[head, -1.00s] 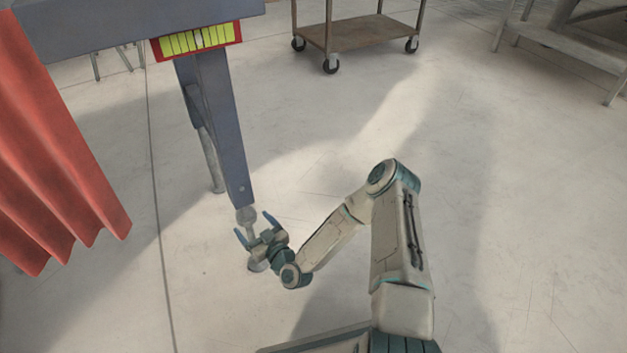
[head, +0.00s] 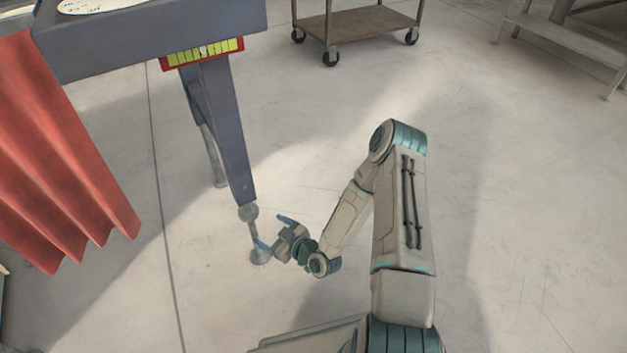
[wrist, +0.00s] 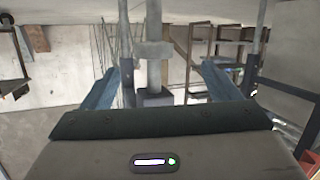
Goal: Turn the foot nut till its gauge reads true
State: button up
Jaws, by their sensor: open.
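The blue-grey leg (head: 228,150) ends in a pale grey foot nut (head: 248,212) on a thin stem, with a round foot pad (head: 260,257) on the floor. The nut also shows in the wrist view (wrist: 153,50), on the upright stem between the lines of my two fingers. My gripper (head: 269,232) is open and empty, beside the stem on its right; I cannot tell how far its tips are from it. The gauge (head: 183,59), a yellow scale in a red frame, hangs under the machine's edge. Its pale marker is near the middle; exact reading is too small to tell.
A red curtain (head: 65,150) hangs at the left. A brown wheeled cart (head: 355,25) stands at the back, and a grey stepped stand (head: 565,45) at the back right. The floor right of my arm is clear.

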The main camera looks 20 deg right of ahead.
jog(key=s+d+r+g+h+p, duration=0.1)
jog(key=d+r+g+h, duration=0.1)
jog(key=d+r, duration=0.2)
jog(key=s+d+r+m+g+h+p, duration=0.1)
jog(key=d+r+g+h+p, duration=0.1)
jog(key=r, duration=0.8)
jog(key=s+d+r+g+h+p, duration=0.1)
jog(key=d+r+g+h+p, duration=0.1)
jog(key=d+r, duration=0.3)
jog(key=shift+d+r+m+g+h, duration=0.35)
jog(key=shift+r+g+h, duration=0.15)
jog(key=shift+r+h, duration=0.5)
jog(key=shift+r, duration=0.15)
